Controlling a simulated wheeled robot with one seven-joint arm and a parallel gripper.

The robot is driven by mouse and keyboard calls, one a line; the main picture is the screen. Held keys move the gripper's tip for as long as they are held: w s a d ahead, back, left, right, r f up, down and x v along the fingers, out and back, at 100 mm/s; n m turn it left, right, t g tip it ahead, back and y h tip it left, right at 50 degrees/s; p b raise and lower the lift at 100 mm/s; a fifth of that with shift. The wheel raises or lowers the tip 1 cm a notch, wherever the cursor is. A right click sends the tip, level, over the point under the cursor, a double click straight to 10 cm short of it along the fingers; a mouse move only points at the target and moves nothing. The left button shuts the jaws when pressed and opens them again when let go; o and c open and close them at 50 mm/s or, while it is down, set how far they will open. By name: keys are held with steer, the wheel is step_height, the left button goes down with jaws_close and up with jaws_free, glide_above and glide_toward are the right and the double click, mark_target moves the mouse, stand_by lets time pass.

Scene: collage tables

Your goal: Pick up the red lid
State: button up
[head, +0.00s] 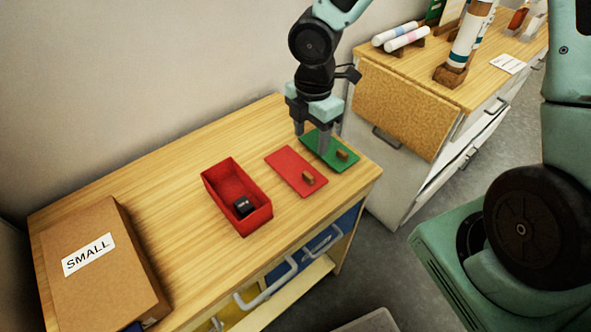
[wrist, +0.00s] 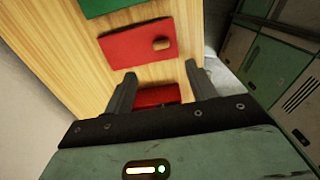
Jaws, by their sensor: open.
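The red lid (head: 292,168) lies flat on the wooden table, with a small wooden knob toward its front right end. It also shows in the wrist view (wrist: 130,46), beyond my fingertips. My gripper (head: 311,142) is open and empty, pointing down. In the head view its fingers overlap the green lid (head: 322,139), which lies behind the red one; their height above the table is hard to judge. In the wrist view the red box (wrist: 155,96) shows between the two fingers (wrist: 161,88), and the green lid (wrist: 100,7) is at the top edge.
The open red box (head: 224,170) holds a small black object (head: 243,205). A cardboard box marked SMALL (head: 110,262) stands at the table's left. A cabinet (head: 395,110) with paper rolls (head: 405,39) is behind right. Bare table lies between the cardboard box and red box.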

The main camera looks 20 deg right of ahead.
glide_above(308, 175)
step_height(308, 175, down, 7)
steer(key=shift+w+d+r+b, duration=0.1)
steer(key=shift+d+r+b, duration=0.05)
steer(key=shift+b, duration=0.2)
steer(key=shift+f, duration=2.7)
steer(key=shift+c, duration=0.3)
steer(key=c, duration=1)
